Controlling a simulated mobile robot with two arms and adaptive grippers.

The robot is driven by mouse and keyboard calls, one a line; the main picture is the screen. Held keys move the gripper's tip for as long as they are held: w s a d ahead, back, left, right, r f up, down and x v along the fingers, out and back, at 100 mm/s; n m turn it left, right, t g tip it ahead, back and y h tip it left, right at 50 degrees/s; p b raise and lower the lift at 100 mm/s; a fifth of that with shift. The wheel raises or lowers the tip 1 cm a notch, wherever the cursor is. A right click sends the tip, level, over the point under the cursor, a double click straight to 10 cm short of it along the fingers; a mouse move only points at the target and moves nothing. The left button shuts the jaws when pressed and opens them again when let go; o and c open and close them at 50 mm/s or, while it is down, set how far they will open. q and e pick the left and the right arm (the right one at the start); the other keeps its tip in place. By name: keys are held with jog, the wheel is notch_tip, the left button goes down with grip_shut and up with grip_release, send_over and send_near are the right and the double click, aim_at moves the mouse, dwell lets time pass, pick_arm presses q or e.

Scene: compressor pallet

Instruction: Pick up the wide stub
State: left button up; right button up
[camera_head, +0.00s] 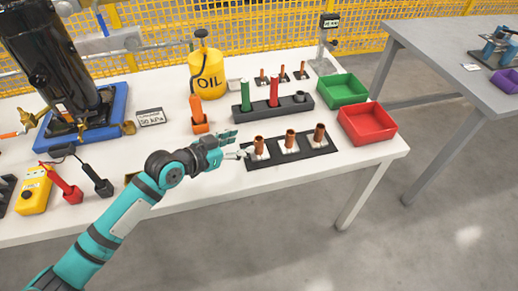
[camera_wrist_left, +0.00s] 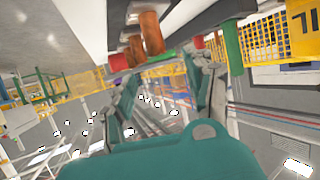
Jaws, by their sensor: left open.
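Three copper stubs stand upright in pale holders on a black tray (camera_head: 275,159) near the table's front edge: a left one (camera_head: 259,145), a middle one (camera_head: 290,138) and a right one (camera_head: 320,132). I cannot tell for sure which is the wide stub. My left gripper (camera_head: 238,145) is open and empty, just left of the left stub and apart from it. In the left wrist view, copper stubs (camera_wrist_left: 151,33) show beyond the open fingers (camera_wrist_left: 164,75), near the top.
Behind the tray is a dark block (camera_head: 250,111) with a green and a red cylinder. A red bin (camera_head: 385,137) and a green bin (camera_head: 362,91) stand to the right. An orange-handled tool (camera_head: 199,126) stands behind my gripper, near the yellow oil can (camera_head: 207,85).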

aim_at(262, 138)
pick_arm(q)
jog(key=x, duration=0.8)
jog(key=shift+w+d+f, duration=0.1)
jog(key=shift+d+f, duration=0.15)
jog(key=shift+f, duration=0.15)
jog(key=shift+c, duration=0.3)
grip_shut()
